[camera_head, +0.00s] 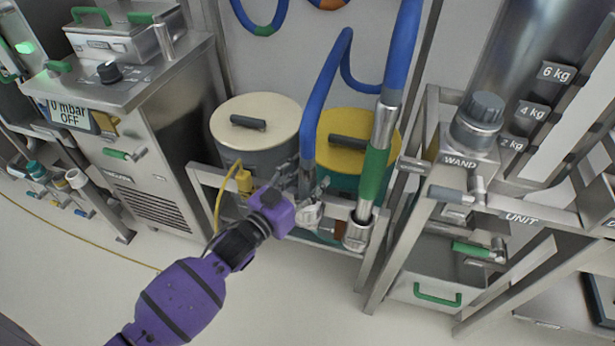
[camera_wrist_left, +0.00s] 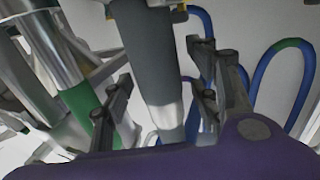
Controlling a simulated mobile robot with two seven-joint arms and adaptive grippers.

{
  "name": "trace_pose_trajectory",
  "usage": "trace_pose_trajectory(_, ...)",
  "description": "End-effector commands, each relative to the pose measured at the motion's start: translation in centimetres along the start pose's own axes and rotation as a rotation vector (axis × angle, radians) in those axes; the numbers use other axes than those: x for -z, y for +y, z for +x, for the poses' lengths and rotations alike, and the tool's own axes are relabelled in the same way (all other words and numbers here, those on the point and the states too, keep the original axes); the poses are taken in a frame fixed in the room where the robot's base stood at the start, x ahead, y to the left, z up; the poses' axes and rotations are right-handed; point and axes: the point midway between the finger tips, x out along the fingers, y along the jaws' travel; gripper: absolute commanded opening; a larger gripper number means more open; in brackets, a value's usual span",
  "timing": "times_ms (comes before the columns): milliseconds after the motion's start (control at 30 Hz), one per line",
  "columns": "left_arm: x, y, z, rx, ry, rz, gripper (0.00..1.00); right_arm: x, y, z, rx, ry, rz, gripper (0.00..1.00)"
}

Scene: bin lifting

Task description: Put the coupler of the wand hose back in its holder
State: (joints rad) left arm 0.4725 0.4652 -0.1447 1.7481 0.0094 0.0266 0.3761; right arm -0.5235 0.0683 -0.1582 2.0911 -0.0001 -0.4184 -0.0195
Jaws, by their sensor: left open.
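The blue wand hose (camera_head: 330,85) hangs down in the head view to a dull grey-blue lower end (camera_head: 308,160). My left gripper (camera_head: 304,188) is open at this end, reaching in from the left. In the left wrist view a grey cylinder with a pale band (camera_wrist_left: 148,60), which looks like the coupler end, stands between the spread fingers of the gripper (camera_wrist_left: 168,100). A light metal piece (camera_head: 309,215) shows just under the fingers, partly hidden; I cannot tell whether it is the holder or whether the coupler sits in it. My right gripper is not in view.
The metal wand with a green grip (camera_head: 375,172) stands close right, its foot in a metal cup (camera_head: 357,234). Behind are a cream-lidded drum (camera_head: 270,112) and a yellow-lidded drum (camera_head: 362,128). A steel frame labelled WAND (camera_head: 460,162) stands right. The front floor is clear.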

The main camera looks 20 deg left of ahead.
Motion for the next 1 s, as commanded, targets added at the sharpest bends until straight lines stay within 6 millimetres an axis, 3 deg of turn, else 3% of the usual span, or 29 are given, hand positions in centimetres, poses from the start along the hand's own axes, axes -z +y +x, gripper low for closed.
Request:
trace_pose_trajectory(267, -0.2, -0.1, -1.4, 0.001, -0.005, 0.000, 0.55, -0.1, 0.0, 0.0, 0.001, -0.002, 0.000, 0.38)
trace_pose_trajectory(700, -0.1, -0.1, -10.1, 0.001, -0.003, 0.000, 0.55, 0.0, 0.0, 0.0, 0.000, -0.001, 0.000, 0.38)
trace_pose_trajectory(1000, 0.0, 0.0, -12.0, 0.000, 0.000, 0.000, 0.55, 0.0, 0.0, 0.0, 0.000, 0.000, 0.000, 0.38)
